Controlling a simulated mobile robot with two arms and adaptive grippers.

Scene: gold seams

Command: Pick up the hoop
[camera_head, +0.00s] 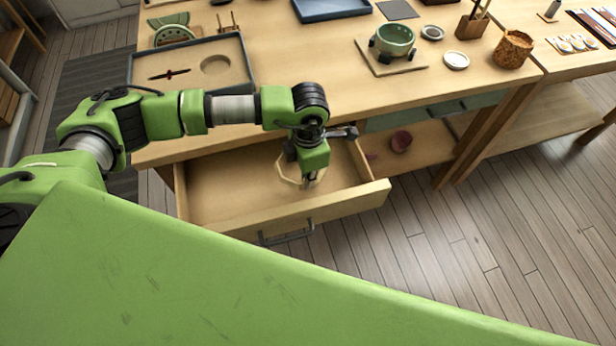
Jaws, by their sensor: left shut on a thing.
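The hoop (282,170) is a thin, pale wooden ring inside the open drawer (225,195). My left arm reaches over the table's front edge and down into the drawer. My left gripper (308,181) points down and is shut on the hoop. The gripper covers part of the ring. I cannot tell whether the hoop still touches the drawer floor. My right gripper is not in view.
The wooden table (300,65) bears a grey tray (133,72) and a green bowl (394,38) on a board. The drawer front (345,212) and walls surround the gripper. A dark red bowl (401,141) sits on the shelf below. The rest of the drawer looks empty.

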